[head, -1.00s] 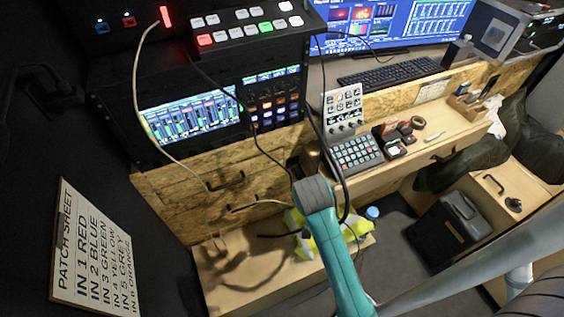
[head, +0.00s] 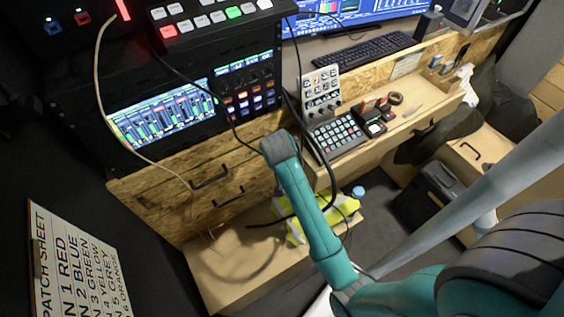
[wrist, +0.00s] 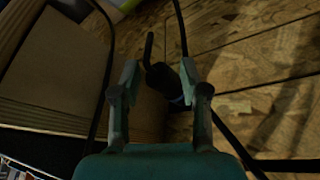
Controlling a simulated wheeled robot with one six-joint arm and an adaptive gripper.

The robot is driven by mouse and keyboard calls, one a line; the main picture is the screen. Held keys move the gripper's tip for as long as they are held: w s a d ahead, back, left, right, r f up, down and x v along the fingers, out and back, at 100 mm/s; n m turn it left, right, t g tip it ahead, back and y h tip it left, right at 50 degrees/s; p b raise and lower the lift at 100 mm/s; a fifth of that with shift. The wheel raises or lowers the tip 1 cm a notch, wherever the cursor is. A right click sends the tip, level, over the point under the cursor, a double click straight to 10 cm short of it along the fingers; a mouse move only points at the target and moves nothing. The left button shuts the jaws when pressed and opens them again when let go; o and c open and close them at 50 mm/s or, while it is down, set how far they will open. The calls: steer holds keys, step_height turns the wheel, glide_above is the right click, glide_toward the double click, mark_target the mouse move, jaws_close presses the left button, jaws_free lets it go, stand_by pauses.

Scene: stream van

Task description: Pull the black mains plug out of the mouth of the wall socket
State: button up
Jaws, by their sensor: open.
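In the wrist view my gripper (wrist: 158,66) is open, with one finger on each side of a dark, rounded body. This body looks like the black mains plug (wrist: 163,84), in front of the wooden board. It lies between the fingers, and I cannot tell whether either finger touches it. The socket mouth cannot be made out in the shadow. In the head view the grey end of my arm is over the drawer front beside the desk, and my gripper and the plug are hidden behind it.
Black cables (head: 331,180) hang close around my arm, and a pale cable (head: 98,75) loops down the rack. A wooden box (head: 215,280) with a yellow item (head: 338,211) stands below. A keypad (head: 336,135) is on the desk (head: 405,120).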

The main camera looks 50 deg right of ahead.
steer(key=shift+x, duration=1.4)
steer(key=shift+r, duration=0.1)
jaws_close()
